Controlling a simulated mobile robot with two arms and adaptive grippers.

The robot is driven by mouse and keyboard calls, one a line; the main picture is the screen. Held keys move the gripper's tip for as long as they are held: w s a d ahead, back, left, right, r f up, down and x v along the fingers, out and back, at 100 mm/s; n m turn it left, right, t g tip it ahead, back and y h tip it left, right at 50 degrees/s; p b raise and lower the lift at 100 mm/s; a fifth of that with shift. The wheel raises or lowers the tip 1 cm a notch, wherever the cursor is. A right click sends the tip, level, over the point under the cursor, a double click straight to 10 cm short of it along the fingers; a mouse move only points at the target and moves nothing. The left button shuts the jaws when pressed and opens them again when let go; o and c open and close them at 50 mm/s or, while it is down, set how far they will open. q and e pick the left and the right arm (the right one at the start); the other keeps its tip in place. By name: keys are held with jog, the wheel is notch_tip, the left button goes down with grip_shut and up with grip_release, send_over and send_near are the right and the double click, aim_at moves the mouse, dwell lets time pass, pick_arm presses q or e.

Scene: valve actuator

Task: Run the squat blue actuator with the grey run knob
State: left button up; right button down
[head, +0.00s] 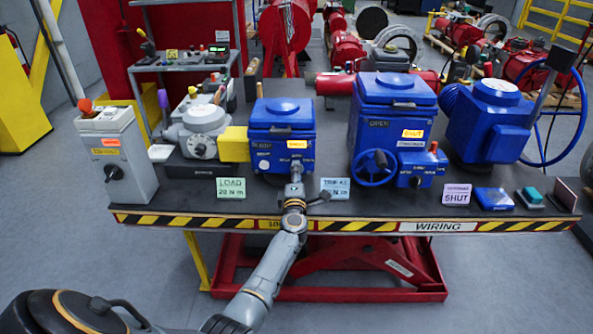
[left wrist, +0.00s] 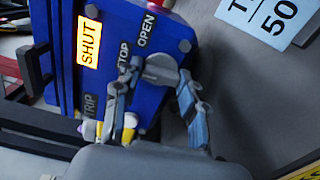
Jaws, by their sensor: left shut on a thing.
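The squat blue actuator (head: 283,108) stands on the bench left of centre, with an orange SHUT label on its front. In the left wrist view its blue front (left wrist: 60,20) fills the upper left, with OPEN, a partly hidden STOP and TRIP markings. My left gripper (head: 297,168) reaches its lower front from below. In the left wrist view the gripper (left wrist: 158,78) is shut on the grey run knob (left wrist: 160,68), its fingers either side of it. In the head view the knob is hidden by the gripper. My right gripper is not in view.
A taller blue actuator (head: 392,95) with a blue handwheel stands to the right. A yellow block (head: 234,144) adjoins the squat one. A LOAD card (head: 231,188) and a TRIP AT card (head: 335,188) stand near the striped bench edge. A grey box (head: 117,150) stands at the left.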

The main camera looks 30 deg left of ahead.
pick_arm(q)
jog(key=shift+f+m, duration=0.1)
jog(key=shift+m, duration=0.4)
jog(key=o, duration=1.1)
jog(key=shift+o, duration=0.2)
jog(key=shift+s, duration=0.1)
jog(key=v, duration=1.2)
